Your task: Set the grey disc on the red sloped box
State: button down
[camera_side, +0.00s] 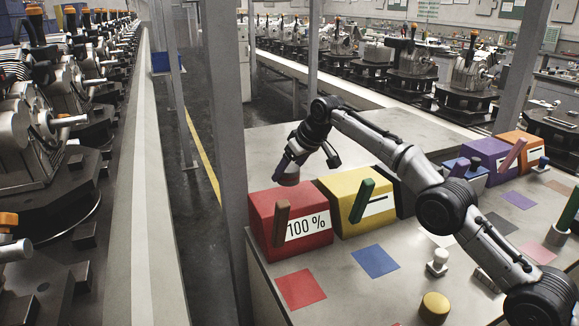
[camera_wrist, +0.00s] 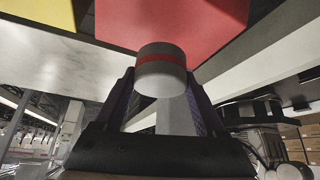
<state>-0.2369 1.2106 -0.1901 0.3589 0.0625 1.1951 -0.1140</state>
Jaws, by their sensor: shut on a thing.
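The grey disc (camera_wrist: 160,80), a short cylinder with a red band, is between the two fingers of my gripper (camera_wrist: 160,92) in the wrist view. In the side view my gripper (camera_side: 290,168) points down, with the disc (camera_side: 288,179) at its tips. The red sloped box (camera_side: 268,225) stands at the near left corner of the table, with a white "100 %" label and a brown stick-like piece on its front slope. The disc is just above the box's top at its back edge; I cannot tell whether they touch. The box's red face (camera_wrist: 175,22) also fills the wrist view's top.
A yellow sloped box (camera_side: 340,192) with a green piece stands right beside the red one. Purple (camera_side: 482,150) and orange boxes stand farther right. Coloured squares, a white knob (camera_side: 437,262) and a tan cylinder (camera_side: 434,307) are on the table. A post (camera_side: 226,120) rises left of the box.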

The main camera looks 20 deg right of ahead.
aim_at(287, 185)
jog(key=shift+a+f, duration=0.15)
jog(key=shift+f, duration=0.5)
jog(key=shift+f, duration=1.15)
jog(key=shift+f, duration=0.55)
jog(key=shift+c, duration=0.3)
grip_release()
jog(key=shift+o, duration=0.3)
jog(key=shift+f, duration=0.2)
jog(key=v, duration=1.4)
